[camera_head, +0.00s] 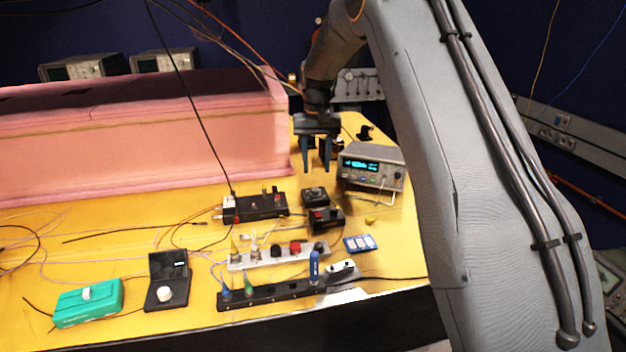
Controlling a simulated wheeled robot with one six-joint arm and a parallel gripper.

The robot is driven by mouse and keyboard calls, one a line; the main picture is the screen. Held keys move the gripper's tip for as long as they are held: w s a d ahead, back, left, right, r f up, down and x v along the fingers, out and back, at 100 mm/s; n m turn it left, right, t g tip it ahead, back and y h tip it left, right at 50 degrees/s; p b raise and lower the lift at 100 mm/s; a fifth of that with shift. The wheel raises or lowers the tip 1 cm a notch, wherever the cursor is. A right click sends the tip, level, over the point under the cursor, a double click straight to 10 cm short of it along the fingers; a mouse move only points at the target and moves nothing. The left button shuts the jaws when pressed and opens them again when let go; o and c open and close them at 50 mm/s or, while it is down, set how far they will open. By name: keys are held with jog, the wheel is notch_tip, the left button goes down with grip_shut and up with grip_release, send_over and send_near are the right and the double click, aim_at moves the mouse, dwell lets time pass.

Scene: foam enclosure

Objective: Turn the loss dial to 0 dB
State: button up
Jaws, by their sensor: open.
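My gripper (315,168) hangs above the far right part of the yellow table, fingers pointing down. Its two dark fingers are apart with nothing seen between them. Several knobbed devices could carry the loss dial, and no dB marking is legible. A black box (168,268) with a raised back panel and a pale round knob (166,295) is at the front left. A green box (88,303) with a white knob (86,293) is left of it. A small black box with a dark round knob (315,195) is below my gripper in the picture. My gripper appears apart from all of these.
A pink foam enclosure (130,150) fills the back left. A grey instrument (372,165) with a lit display stands right of my gripper. Two rails of connectors (278,256) lie at the front centre. Loose cables cross the left of the table, and one dark cable hangs from above.

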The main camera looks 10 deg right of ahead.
aim_at(315, 189)
jog(key=f+p, duration=0.2)
jog(key=f, duration=0.5)
jog(key=shift+a+f+p, duration=0.2)
jog(key=shift+p, duration=0.15)
grip_shut()
jog(key=n+b, duration=0.2)
jog(key=n, duration=0.1)
jog(key=shift+n+b, duration=1.25)
jog(key=shift+n, duration=1.25)
